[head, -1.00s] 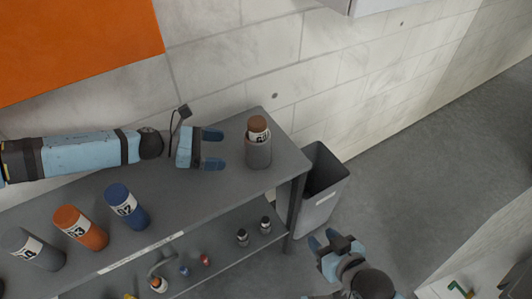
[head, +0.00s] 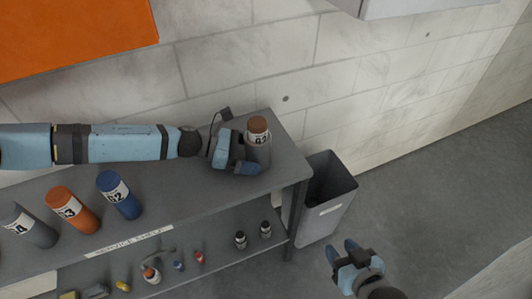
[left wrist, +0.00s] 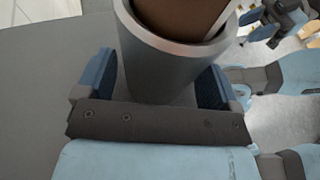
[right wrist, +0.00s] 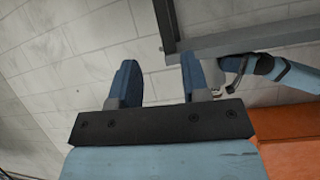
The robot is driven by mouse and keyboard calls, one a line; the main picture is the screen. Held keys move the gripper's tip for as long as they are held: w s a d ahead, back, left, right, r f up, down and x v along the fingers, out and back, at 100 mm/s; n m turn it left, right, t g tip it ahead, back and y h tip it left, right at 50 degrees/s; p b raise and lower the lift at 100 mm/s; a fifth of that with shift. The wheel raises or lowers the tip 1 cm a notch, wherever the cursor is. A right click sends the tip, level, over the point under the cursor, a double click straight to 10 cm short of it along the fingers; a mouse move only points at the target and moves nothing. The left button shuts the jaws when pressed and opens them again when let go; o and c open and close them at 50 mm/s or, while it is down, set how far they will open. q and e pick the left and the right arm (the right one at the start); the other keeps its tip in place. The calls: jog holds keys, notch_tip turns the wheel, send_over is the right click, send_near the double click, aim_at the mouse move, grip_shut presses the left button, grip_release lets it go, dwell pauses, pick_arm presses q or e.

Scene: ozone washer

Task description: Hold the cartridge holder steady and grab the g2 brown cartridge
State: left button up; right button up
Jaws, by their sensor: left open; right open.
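The brown cartridge (head: 257,126), with a white label band, stands upright in the grey cartridge holder (head: 258,154) at the right end of the shelf top. My left gripper (head: 246,152) is open with its fingers on either side of the holder. In the left wrist view the holder (left wrist: 160,68) sits between the two fingers (left wrist: 163,82), and the brown cartridge (left wrist: 185,14) rises from its rim. Gaps show beside the holder, so the fingers are not closed on it. My right gripper (head: 345,252) is open and empty, low in front of the shelf's right end; its fingers also show in the right wrist view (right wrist: 160,82).
Blue (head: 119,195), orange (head: 74,210) and grey (head: 27,226) cartridges stand on the shelf top (head: 180,215) to the left. Small bottles (head: 240,240) stand on the lower shelf. A grey bin (head: 325,200) stands beside the shelf's right end. The floor at right is clear.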

pick_arm(q)
jog(key=shift+d+f, duration=0.15)
jog(key=shift+d, duration=0.15)
pick_arm(e)
jog(key=shift+r, duration=0.25)
jog(key=shift+a, duration=0.1)
pick_arm(q)
jog(key=c, duration=0.6)
pick_arm(e)
jog(key=shift+f, duration=0.1)
